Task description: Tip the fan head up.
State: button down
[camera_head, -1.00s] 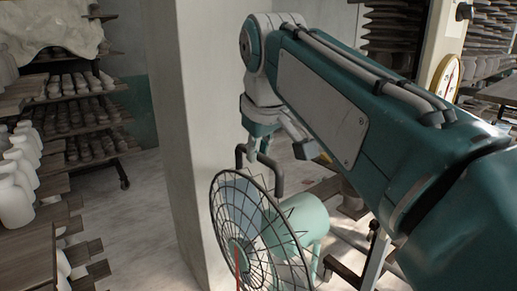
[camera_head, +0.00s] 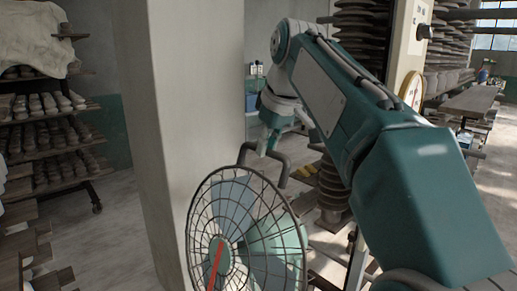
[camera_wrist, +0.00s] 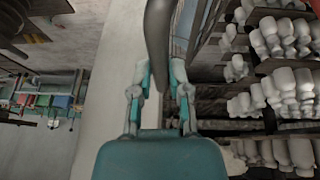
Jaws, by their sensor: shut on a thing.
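The fan head (camera_head: 222,251) is a round wire cage with a pale teal body behind it, low in the middle of the head view. Its face is turned toward the camera and leans somewhat upward; its lower edge is cut off. A dark curved handle (camera_head: 278,170) rises at its top. My gripper (camera_head: 266,147) is at the upper part of this handle and shut on it. In the wrist view the handle (camera_wrist: 158,32) runs down between the two fingers of my gripper (camera_wrist: 161,78). The fan's stand is mostly hidden.
A pale pillar (camera_head: 160,150) stands close to the left of the fan. A rack of clay ware (camera_head: 50,140) is farther left. Stacked dark discs (camera_head: 334,190) stand behind my arm. The wrist view shows shelves with white vessels (camera_wrist: 280,95). Floor between rack and pillar is clear.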

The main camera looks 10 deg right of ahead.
jog(key=shift+w+d, duration=0.15)
jog(key=c, duration=0.9)
grip_release()
jog(key=shift+d, duration=0.1)
jog(key=o, duration=0.3)
jog(key=shift+w+d, duration=0.15)
jog(key=shift+d, duration=0.2)
jog(key=shift+a, duration=0.35)
jog(key=shift+v, duration=3.7)
